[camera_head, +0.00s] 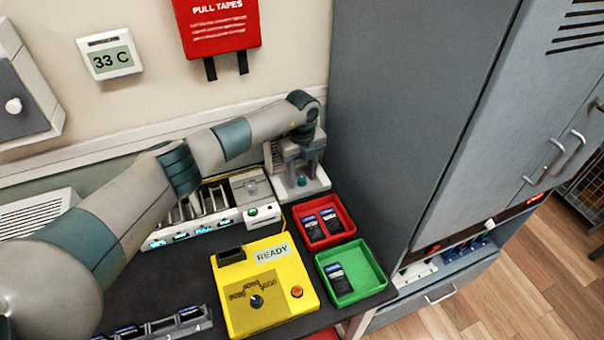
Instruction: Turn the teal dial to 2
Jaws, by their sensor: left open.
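My left arm reaches across the back of the dark bench. Its gripper (301,166) points down, open, over a light grey stand (316,186) at the back right. The gripper is well behind and apart from that knob. My right gripper is not in view.
A red tray (349,228) and a green tray (376,285) hold dark phones. A slotted rack (222,216) stands left of the stand, under my arm. A numbered phone holder (168,327) lies at the front. A tall grey cabinet (400,100) closes off the right.

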